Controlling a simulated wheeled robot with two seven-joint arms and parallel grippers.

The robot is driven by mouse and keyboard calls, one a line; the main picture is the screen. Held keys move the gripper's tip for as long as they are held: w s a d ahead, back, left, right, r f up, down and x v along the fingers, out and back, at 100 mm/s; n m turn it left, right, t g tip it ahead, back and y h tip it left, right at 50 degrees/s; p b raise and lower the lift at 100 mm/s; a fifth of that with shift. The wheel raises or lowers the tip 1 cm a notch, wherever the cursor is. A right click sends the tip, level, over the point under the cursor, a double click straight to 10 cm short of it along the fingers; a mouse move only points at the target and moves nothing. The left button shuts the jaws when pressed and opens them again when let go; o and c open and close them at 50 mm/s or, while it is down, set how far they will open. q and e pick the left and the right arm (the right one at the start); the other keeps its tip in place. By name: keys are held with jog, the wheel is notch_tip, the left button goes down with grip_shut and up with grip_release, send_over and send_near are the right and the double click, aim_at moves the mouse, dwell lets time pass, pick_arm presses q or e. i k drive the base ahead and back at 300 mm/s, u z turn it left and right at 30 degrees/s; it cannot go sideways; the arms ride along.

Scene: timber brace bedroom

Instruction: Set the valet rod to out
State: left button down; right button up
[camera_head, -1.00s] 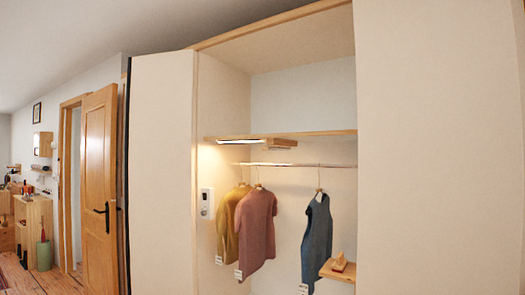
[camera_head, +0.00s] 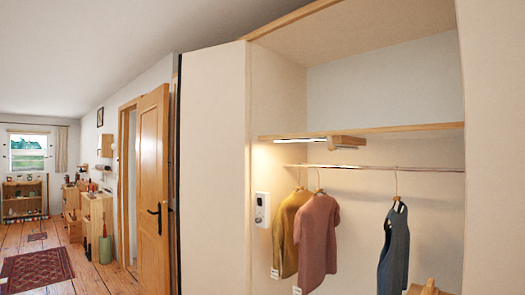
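The open wardrobe (camera_head: 285,100) stands at the right of the view. A shelf (camera_head: 410,129) crosses it, with a lit strip (camera_head: 290,139) under its left part. A short wooden piece (camera_head: 345,142) sits under the shelf beside the strip; I cannot tell if it is the valet rod. A thin clothes rail (camera_head: 385,168) runs below. A yellow shirt (camera_head: 287,225), a pink shirt (camera_head: 318,235) and a blue-grey vest (camera_head: 394,250) hang from it. Neither of my grippers is in view.
A white panel (camera_head: 262,209) with a dark dial is on the wardrobe's inner left wall. A wooden door (camera_head: 153,190) stands open left of the wardrobe. Floor with a red rug (camera_head: 36,268) is clear at far left. Low cabinets (camera_head: 98,225) line the wall.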

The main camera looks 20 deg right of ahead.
aim_at(330, 148)
jog(key=u, duration=0.65)
jog(key=i, duration=2.15)
jog(key=z, duration=1.3)
jog(key=i, duration=0.8)
jog(key=z, duration=0.75)
